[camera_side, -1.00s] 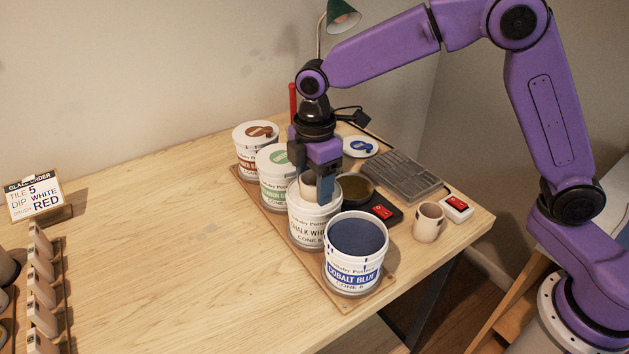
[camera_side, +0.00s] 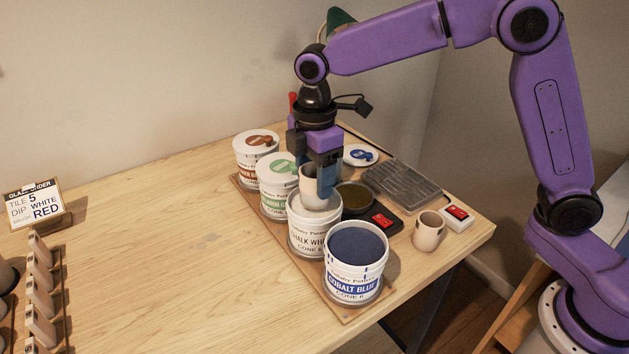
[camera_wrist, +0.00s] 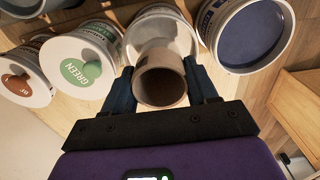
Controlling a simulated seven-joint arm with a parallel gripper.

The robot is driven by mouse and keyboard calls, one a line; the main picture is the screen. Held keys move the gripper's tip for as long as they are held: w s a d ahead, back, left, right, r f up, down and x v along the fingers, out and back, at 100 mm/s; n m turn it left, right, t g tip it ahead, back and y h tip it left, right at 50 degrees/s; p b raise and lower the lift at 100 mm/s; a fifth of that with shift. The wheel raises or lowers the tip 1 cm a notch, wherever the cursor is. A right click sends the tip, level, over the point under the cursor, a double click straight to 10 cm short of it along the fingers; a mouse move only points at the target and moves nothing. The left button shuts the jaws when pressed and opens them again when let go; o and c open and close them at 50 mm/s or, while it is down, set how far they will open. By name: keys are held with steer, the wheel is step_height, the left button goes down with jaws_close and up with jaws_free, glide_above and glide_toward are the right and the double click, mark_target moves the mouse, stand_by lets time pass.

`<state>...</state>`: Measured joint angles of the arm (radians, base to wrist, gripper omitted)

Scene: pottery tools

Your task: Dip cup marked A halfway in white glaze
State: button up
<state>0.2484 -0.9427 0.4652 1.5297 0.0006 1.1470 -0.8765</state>
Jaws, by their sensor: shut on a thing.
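My gripper (camera_side: 325,180) is shut on a pale tan cup (camera_side: 312,188), with a finger on each side of it. In the wrist view the cup (camera_wrist: 160,88) sits between the fingers, its open mouth toward the camera. It is held upright at the mouth of the chalk white glaze bucket (camera_side: 309,240), which also shows in the wrist view (camera_wrist: 183,22). Most of the cup's wall shows above the bucket rim.
The open cobalt blue bucket (camera_side: 352,280) stands close in front, the lidded green bucket (camera_side: 276,190) close behind, and a red-brown one (camera_side: 254,155) beyond. Another cup (camera_side: 429,232) stands at right near a dark grooved tray (camera_side: 401,180). The table's left middle is clear.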

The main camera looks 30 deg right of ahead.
steer(key=shift+r, duration=1.4)
stand_by(0.6)
steer(key=s+d, duration=0.5)
steer(key=d, duration=0.9)
steer(key=s+d, duration=0.5)
steer(key=d, duration=0.8)
steer(key=shift+w+d+f, duration=0.35)
steer(key=shift+w+f, duration=1.15)
steer(key=shift+w, duration=0.75)
steer(key=shift+w+d+f, duration=0.35)
steer(key=shift+w+f, duration=1.2)
steer(key=shift+w, duration=0.75)
steer(key=shift+w+d+f, duration=0.35)
steer(key=shift+w+f, duration=1.15)
steer(key=shift+w, duration=0.75)
steer(key=shift+f, duration=1.45)
steer(key=shift+f, duration=0.15)
